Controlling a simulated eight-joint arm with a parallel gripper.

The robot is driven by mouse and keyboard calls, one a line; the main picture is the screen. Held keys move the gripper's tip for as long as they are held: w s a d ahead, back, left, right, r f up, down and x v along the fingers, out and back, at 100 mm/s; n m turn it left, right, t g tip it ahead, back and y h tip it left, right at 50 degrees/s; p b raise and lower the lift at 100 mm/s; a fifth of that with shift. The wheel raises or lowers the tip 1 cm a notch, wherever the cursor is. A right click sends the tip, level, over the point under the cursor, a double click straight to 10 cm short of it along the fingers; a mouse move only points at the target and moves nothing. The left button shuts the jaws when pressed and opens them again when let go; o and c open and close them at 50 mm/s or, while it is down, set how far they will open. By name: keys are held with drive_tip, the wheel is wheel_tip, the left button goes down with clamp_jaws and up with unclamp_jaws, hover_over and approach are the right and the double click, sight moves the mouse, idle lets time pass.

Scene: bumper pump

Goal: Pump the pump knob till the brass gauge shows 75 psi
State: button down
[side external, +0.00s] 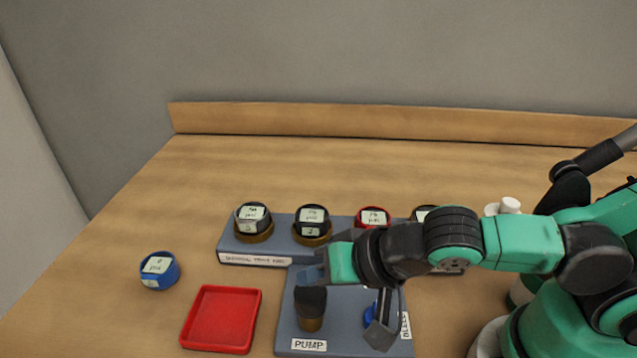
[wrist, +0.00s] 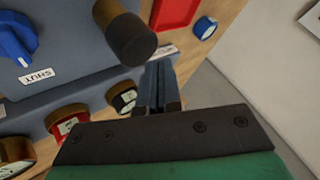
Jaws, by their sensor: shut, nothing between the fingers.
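The pump knob (side external: 311,302) is a dark upright cylinder on a brass-coloured stem behind the PUMP label. It shows at the top of the wrist view (wrist: 130,38). My gripper (side external: 313,273) is shut and empty, with its fingertips close above the knob in the side view. In the wrist view the closed fingers (wrist: 158,80) are beside the knob's end; I cannot tell whether they touch it. The brass gauge (side external: 426,211) is the rightmost on the rail, largely hidden by my arm. It shows at the wrist view's lower left (wrist: 14,152); its reading is not legible.
A blue bleed knob (wrist: 14,40) points near a SHUT label. Other gauges, including a red one (side external: 373,216), stand on the grey rail (side external: 282,241). A red tray (side external: 221,319) and a loose blue gauge (side external: 159,271) lie left. The far left table is clear.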

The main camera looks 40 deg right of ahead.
drive_tip(key=shift+r, duration=1.2)
drive_tip(key=shift+w, duration=0.1)
drive_tip(key=w+d+n+h, duration=0.1)
drive_tip(key=d+n, duration=0.1)
drive_tip(key=d, duration=0.5)
drive_tip(key=w+d+r+n+g+h, duration=0.1)
drive_tip(key=d+n+h, duration=0.1)
drive_tip(key=d, duration=0.5)
drive_tip(key=shift+w+r+n+g, duration=0.2)
drive_tip(key=shift+r+n+g, duration=0.1)
drive_tip(key=shift+n, duration=0.1)
